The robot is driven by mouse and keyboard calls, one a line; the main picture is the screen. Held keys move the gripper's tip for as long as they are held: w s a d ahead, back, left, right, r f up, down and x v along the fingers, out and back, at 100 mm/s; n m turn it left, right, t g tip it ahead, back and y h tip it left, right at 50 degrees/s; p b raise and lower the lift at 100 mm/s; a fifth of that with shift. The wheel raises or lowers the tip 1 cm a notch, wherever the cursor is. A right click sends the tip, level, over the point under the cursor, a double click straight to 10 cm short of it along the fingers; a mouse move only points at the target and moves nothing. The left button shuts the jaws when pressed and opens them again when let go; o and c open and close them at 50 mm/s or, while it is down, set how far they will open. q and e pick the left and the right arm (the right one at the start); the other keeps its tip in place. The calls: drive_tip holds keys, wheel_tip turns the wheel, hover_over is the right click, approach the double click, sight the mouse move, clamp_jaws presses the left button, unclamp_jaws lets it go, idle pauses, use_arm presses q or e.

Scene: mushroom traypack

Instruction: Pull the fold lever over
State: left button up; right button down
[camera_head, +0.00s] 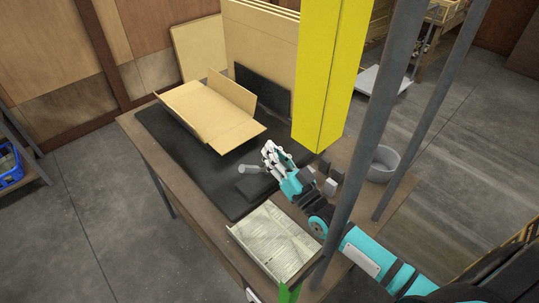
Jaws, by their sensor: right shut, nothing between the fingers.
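The fold lever appears to be the short pale grey rod (250,169) above the dark mat, beside a black block (256,187). My right gripper (268,151) is shut and empty, just to the right of the rod. Its fingertips look close to the rod's right end, but I cannot tell whether they touch. A partly folded tan carton (222,133) with raised flaps lies farther back on the black mat (233,203). My left gripper is out of view.
The wooden table (188,205) carries a paper-lined tray (275,243) at its front. A yellow column (323,75) and grey posts (372,125) stand on the right. A grey bucket (383,163) sits behind them. Cardboard sheets (262,45) stand at the back.

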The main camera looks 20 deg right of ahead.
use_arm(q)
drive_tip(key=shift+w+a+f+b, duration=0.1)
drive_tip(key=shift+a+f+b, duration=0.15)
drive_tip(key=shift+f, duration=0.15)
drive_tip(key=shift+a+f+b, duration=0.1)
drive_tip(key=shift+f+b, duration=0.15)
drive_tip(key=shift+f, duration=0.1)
use_arm(e)
drive_tip(key=a+v, duration=0.2)
drive_tip(key=v, duration=0.7)
drive_tip(key=shift+s+d, duration=0.2)
drive_tip(key=shift+d, duration=0.1)
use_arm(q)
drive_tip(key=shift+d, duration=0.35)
